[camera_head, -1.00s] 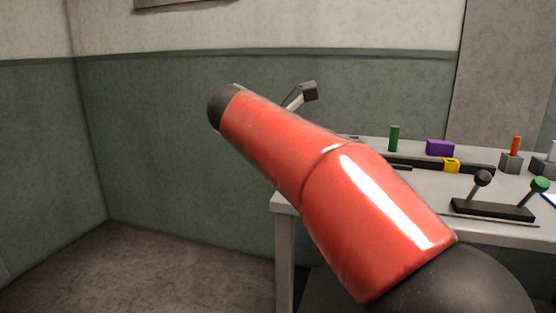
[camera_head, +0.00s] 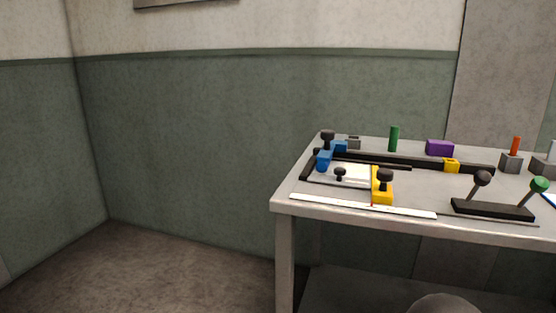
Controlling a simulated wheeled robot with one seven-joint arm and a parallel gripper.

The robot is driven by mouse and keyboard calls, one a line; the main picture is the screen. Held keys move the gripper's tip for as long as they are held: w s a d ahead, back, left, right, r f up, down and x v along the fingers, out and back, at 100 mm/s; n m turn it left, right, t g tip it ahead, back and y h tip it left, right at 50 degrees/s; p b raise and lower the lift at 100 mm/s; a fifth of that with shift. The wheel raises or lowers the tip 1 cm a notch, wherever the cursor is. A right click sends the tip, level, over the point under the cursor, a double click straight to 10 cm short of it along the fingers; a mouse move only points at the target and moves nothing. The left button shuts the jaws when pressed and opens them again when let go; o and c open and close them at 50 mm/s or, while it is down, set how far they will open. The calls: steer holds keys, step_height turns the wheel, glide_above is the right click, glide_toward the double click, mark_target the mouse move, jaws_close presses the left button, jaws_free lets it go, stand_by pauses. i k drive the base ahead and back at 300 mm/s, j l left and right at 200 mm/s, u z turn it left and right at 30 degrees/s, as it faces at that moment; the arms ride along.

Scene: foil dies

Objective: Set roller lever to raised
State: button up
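Two levers stand on a black base (camera_head: 491,209) at the right front of the table. One has a dark round knob (camera_head: 482,178) and the other a green round knob (camera_head: 540,184). Both lean to the right, with knobs above the base. No label shows which one is the roller lever.
The table (camera_head: 300,199) holds a black rail (camera_head: 420,163), blue and yellow clamps (camera_head: 383,191) with dark knobs, a white ruler strip (camera_head: 362,206), a green peg (camera_head: 394,139), a purple block (camera_head: 439,147) and an orange-topped block (camera_head: 511,162). Open floor lies left.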

mark_target(537, 184)
steer(key=z, duration=0.35)
steer(key=l+z, duration=0.15)
steer(key=z, duration=0.6)
